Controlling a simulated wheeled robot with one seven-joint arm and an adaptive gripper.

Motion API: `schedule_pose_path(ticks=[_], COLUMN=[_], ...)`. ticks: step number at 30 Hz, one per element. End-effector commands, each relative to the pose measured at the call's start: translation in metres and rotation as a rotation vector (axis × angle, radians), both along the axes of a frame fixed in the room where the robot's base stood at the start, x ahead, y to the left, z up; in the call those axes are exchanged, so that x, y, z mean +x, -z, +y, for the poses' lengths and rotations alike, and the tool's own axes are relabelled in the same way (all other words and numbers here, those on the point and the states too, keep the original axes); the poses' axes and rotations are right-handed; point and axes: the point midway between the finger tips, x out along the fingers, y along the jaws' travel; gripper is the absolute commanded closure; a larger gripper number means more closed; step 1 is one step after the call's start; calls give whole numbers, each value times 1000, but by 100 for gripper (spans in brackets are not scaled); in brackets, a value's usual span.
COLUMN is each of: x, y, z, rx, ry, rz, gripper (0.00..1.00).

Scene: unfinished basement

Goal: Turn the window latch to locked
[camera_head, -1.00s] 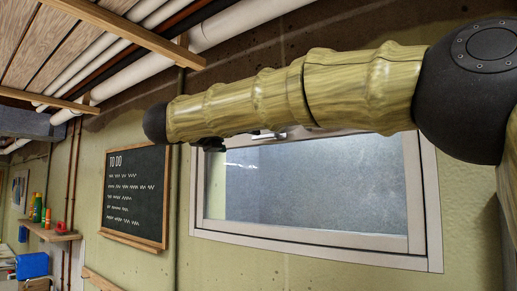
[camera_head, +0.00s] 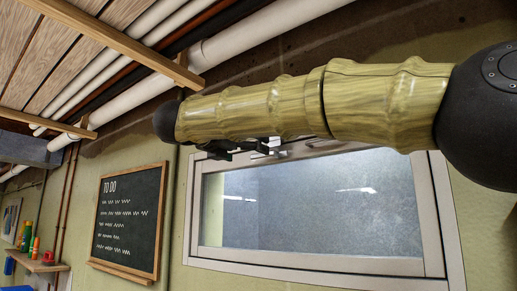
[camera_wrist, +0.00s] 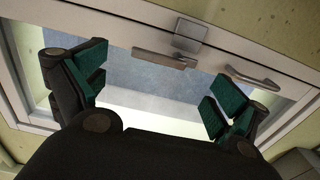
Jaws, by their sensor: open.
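The window (camera_head: 320,205) is a pale framed pane in the wall, seen below my arm in the head view. In the wrist view, a grey metal latch sits on the window frame, with a square base (camera_wrist: 191,29) and a flat lever (camera_wrist: 164,58) pointing left along the frame. My gripper (camera_wrist: 155,88) is open and empty, its green-padded fingers spread wide. The latch lies beyond the fingertips, nearer the picture's top; nothing touches it. In the head view my gripper (camera_head: 232,150) shows as a dark shape near the window's upper edge, mostly hidden by my arm.
A curved bar handle (camera_wrist: 252,78) is on the window frame right of the latch. Pipes (camera_head: 240,45) and wooden joists (camera_head: 120,40) run overhead. A chalkboard (camera_head: 128,222) hangs left of the window, with a shelf (camera_head: 42,266) of bottles farther left.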

Motion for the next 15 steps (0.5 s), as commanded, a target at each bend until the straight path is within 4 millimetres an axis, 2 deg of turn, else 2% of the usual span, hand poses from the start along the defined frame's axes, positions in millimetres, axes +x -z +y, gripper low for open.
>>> schedule_pose_path(ticks=[6,15], x=[27,44], y=[-3,-1], z=[-21,-33], rx=[1,-1], ry=[1,1], rz=[2,-1], gripper=[3,3])
